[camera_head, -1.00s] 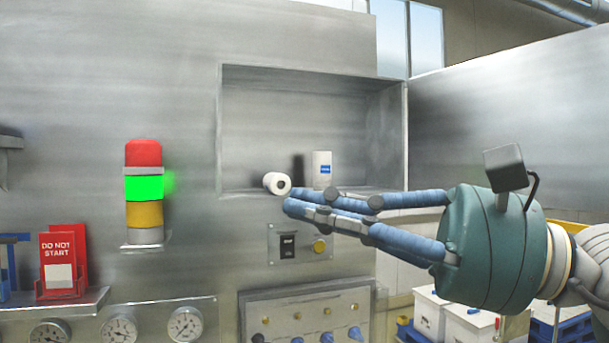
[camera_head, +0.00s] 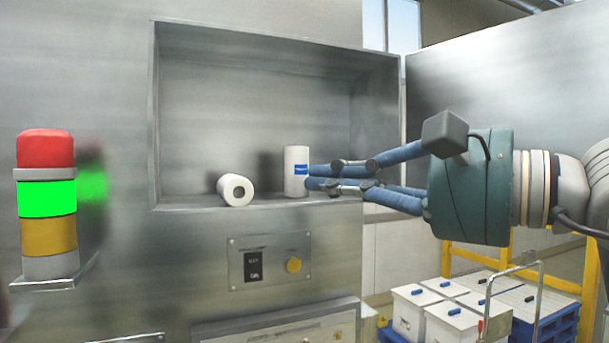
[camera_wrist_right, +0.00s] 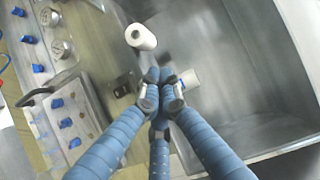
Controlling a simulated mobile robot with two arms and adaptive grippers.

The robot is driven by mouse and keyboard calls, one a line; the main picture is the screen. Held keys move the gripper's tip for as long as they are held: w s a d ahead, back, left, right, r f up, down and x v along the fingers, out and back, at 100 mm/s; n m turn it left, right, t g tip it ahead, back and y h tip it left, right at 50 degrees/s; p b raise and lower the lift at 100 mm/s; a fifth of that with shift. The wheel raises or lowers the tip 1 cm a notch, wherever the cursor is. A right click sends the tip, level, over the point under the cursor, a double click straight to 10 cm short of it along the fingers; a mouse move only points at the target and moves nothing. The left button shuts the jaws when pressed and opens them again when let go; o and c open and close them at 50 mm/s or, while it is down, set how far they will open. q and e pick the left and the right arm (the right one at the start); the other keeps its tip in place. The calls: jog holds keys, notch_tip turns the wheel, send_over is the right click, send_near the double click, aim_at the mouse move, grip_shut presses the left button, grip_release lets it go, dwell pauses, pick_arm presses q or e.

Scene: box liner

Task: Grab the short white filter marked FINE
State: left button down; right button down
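A white cylindrical filter (camera_head: 296,158) with a blue label stands upright in the wall recess; the label's lettering is too small to read. A second white filter (camera_head: 233,190) lies on its side to its left, with its round end and dark hole facing out. My right gripper (camera_head: 309,177) has its blue fingertips at the standing filter's right edge in the head view. In the right wrist view its fingertips (camera_wrist_right: 159,76) are drawn together, with the standing filter (camera_wrist_right: 188,79) just right of them and the lying filter (camera_wrist_right: 141,37) above left. My left gripper is out of view.
The steel recess (camera_head: 250,90) has side walls and a ledge around the filters. Below is a switch panel (camera_head: 268,262). A signal tower (camera_head: 48,200) is mounted at left. White boxes (camera_head: 455,325) stand at lower right.

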aim_at(257, 204)
jog(key=p+x, duration=0.3)
jog(key=x, duration=0.4)
jog(key=shift+w+a, duration=0.25)
jog(key=shift+a, duration=0.05)
jog(key=shift+w+a+p, duration=0.3)
jog(key=shift+a+p, duration=0.05)
jog(key=shift+a, duration=0.1)
jog(key=shift+a+f, duration=0.1)
jog(key=shift+s+a+f+b, duration=0.1)
jog(key=shift+s+a+b, duration=0.4)
jog(key=shift+b, duration=0.3)
jog(key=shift+s+a, duration=0.15)
jog(key=shift+a, duration=0.2)
jog(key=shift+a+r, duration=0.1)
jog(key=shift+r, duration=0.1)
